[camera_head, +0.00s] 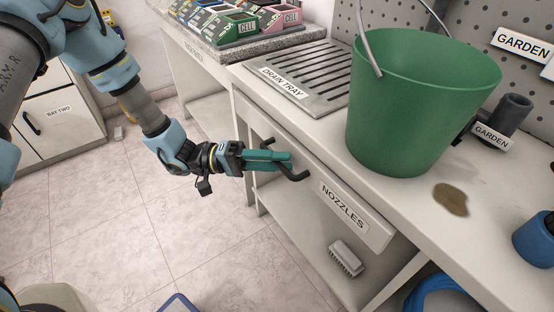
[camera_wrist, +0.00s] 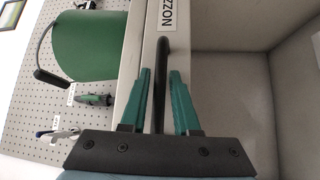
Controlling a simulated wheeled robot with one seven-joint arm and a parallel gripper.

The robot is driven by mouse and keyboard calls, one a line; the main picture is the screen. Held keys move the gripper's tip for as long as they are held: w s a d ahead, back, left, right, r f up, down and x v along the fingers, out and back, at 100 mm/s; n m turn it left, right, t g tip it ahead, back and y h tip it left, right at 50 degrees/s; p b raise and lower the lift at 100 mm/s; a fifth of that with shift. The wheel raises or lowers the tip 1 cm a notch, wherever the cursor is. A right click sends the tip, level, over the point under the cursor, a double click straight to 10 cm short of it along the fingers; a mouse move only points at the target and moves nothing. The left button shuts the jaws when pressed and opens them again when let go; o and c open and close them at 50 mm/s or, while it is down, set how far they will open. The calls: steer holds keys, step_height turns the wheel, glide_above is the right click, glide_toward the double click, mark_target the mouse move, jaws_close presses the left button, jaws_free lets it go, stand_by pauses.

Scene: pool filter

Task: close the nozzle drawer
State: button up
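The nozzle drawer (camera_head: 350,212) is a pale front marked NOZZLES, under the counter's front edge. Its front also shows in the wrist view (camera_wrist: 150,52). No drawer interior shows, and I cannot tell how far out it stands. Its dark bar handle (camera_head: 296,177) is at the left part of the front. My gripper (camera_head: 290,161) is at this handle, its teal fingers pointing toward the drawer. In the wrist view, the handle bar (camera_wrist: 160,85) runs between the two fingers (camera_wrist: 160,76). The fingers are apart, with gaps on both sides of the bar.
A green bucket (camera_head: 420,110) stands on the counter above the drawer, beside a drain tray (camera_head: 318,88). A brown stain (camera_head: 451,199) marks the counter. A grey brush (camera_head: 346,258) lies on the shelf below.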

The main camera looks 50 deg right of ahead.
jaws_close()
stand_by(1.4)
